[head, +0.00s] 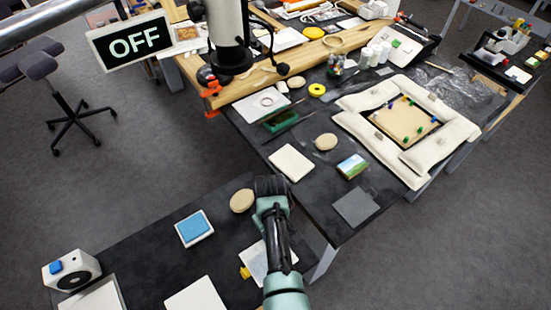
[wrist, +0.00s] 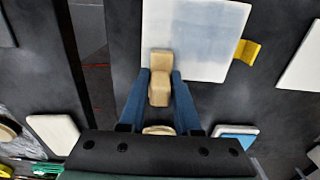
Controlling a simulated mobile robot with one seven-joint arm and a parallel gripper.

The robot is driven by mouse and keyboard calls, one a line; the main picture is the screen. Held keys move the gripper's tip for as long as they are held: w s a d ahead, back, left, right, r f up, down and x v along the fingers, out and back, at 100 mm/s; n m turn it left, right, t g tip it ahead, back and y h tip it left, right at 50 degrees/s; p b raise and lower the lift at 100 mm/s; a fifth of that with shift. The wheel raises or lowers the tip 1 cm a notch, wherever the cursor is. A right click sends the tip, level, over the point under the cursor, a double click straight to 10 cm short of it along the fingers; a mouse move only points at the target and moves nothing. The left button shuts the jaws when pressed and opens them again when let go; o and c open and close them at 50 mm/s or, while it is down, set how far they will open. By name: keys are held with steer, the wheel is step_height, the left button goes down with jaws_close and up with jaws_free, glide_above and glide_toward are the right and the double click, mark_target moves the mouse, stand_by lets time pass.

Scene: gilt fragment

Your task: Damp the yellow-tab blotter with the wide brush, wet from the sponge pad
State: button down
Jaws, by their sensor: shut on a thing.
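The blotter with the yellow tab is a white sheet (wrist: 210,28) at the top of the wrist view, its yellow tab (wrist: 246,52) on the right edge. A pale blue-grey patch shows on part of it. In the head view the blotter (head: 251,260) is partly hidden by my arm. My gripper (wrist: 160,92) is shut on a tan wooden brush (wrist: 159,80), whose end overlaps the blotter's near edge in the picture; contact cannot be told. The bristles are hidden. The blue sponge pad (head: 194,227) sits in a white tray, left of my arm; it also shows in the wrist view (wrist: 238,142).
A round tan disc (head: 242,200) lies beside my gripper. Other white sheets lie on the dark bench (head: 195,298). A white device with a blue button (head: 72,270) stands at the left end. A second table (head: 300,225) holds cushions, a frame and small items.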

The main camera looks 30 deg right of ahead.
steer(key=shift+s+r+p, duration=0.2)
steer(key=shift+s+p, duration=0.1)
steer(key=shift+p, duration=0.2)
steer(key=shift+s+r+p, duration=0.1)
steer(key=shift+s+p, duration=0.7)
steer(key=shift+p, duration=0.05)
steer(key=shift+s+d+p, duration=0.15)
steer(key=shift+s+p, duration=1.9)
steer(key=shift+s, duration=0.8)
steer(key=shift+w+f+b, duration=0.2)
steer(key=shift+w+b, duration=0.4)
steer(key=shift+w, duration=0.15)
steer(key=shift+w+f+b, duration=0.2)
steer(key=shift+w+b, duration=0.4)
steer(key=shift+w, duration=0.1)
steer(key=shift+w+r+b, duration=0.1)
steer(key=shift+w+b, duration=1.75)
steer(key=shift+w, duration=0.7)
steer(key=shift+r, duration=0.1)
step_height(320, 180, up, 6)
steer(key=p, duration=0.5)
steer(key=shift+p, duration=0.4)
